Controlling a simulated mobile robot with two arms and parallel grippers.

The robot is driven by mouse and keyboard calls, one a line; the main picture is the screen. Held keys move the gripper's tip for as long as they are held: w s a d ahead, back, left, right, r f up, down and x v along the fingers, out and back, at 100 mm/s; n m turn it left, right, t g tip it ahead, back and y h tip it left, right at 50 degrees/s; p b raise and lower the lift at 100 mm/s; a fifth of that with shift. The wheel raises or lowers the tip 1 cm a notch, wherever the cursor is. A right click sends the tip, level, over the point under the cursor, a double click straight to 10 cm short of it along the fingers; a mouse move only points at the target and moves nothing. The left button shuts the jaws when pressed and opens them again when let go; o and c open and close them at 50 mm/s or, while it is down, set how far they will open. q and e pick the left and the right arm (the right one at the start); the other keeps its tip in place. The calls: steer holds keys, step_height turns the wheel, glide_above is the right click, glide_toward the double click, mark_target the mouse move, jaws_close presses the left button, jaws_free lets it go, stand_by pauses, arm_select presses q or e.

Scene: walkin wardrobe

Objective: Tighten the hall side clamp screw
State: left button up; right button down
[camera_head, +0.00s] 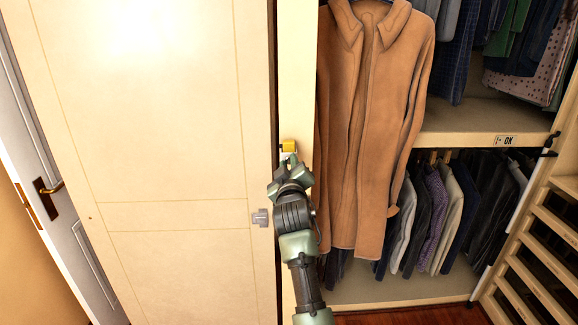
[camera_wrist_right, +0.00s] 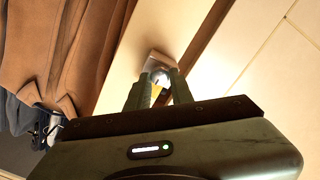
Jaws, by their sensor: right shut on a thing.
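My right gripper (camera_head: 290,163) is at the narrow cream upright between the pale door panel and the hanging brown coat. In the right wrist view my right gripper (camera_wrist_right: 160,82) has its two green fingers close together around a small rounded metal screw head (camera_wrist_right: 159,75). The screw sits against a grey-brown metal clamp plate (camera_wrist_right: 158,60) on the upright. My left gripper is not in view.
A large cream door panel (camera_head: 160,150) with a small grey knob (camera_head: 261,216) stands left of the upright. The brown coat (camera_head: 372,120) hangs close on the right. Shelves and hanging clothes fill the right side. A white door (camera_head: 60,190) with a brass handle is far left.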

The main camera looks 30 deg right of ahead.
steer(key=shift+f, duration=0.15)
steer(key=c, duration=1.2)
jaws_free()
steer(key=shift+c, duration=0.2)
steer(key=b+v, duration=0.2)
steer(key=v, duration=0.6)
